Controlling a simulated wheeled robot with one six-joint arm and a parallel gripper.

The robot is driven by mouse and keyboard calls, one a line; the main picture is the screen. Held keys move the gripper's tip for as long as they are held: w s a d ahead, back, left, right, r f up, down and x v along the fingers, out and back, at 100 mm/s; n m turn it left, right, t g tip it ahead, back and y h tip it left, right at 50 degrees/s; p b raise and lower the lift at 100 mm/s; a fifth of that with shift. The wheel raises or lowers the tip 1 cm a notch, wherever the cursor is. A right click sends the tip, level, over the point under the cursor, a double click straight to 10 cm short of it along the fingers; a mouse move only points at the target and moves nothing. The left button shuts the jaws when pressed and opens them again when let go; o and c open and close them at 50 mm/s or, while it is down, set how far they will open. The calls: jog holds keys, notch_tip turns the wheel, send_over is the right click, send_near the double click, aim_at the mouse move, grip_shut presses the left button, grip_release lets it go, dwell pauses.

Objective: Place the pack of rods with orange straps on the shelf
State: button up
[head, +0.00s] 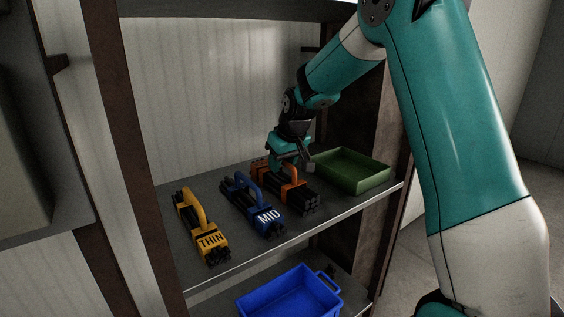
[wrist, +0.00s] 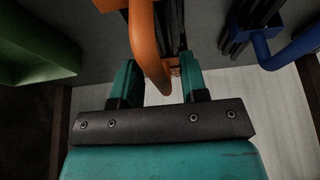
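The pack of dark rods with orange straps (head: 290,190) stands on the upper shelf (head: 285,228), with its orange carrying handle on top. My gripper (head: 296,164) is over this pack at its handle. In the wrist view, the orange handle (wrist: 144,38) reaches between the two teal fingers of my gripper (wrist: 161,80). The fingers are apart, with gaps visible beside the handle. The far part of the pack is partly hidden by the gripper in the head view.
A pack with blue straps marked MID (head: 266,216) stands left of the orange one. A yellow pack marked THIN (head: 210,243) is farther left. A green tray (head: 362,184) is close on the right. A blue crate (head: 282,292) sits on a lower level. Dark posts flank the shelf.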

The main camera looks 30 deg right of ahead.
jog(key=b+v, duration=0.3)
jog(key=v, duration=0.9)
jog(key=s+a+f+n+g+y, duration=0.2)
jog(key=s+a+f+n, duration=0.15)
jog(key=s+a, duration=0.95)
jog(key=s+a+f+n+g+y, duration=0.1)
jog(key=s+a+f, duration=0.1)
jog(key=s+a, duration=0.3)
jog(key=s+a+f+n+g+y, duration=0.1)
jog(key=s+a, duration=0.4)
jog(key=s, duration=0.6)
notch_tip(320, 180, down, 3)
jog(key=shift+a+r+n+g, duration=0.25)
jog(key=shift+a+n+g, duration=0.1)
jog(key=shift+n, duration=0.2)
notch_tip(320, 180, down, 4)
jog(key=b, duration=0.4)
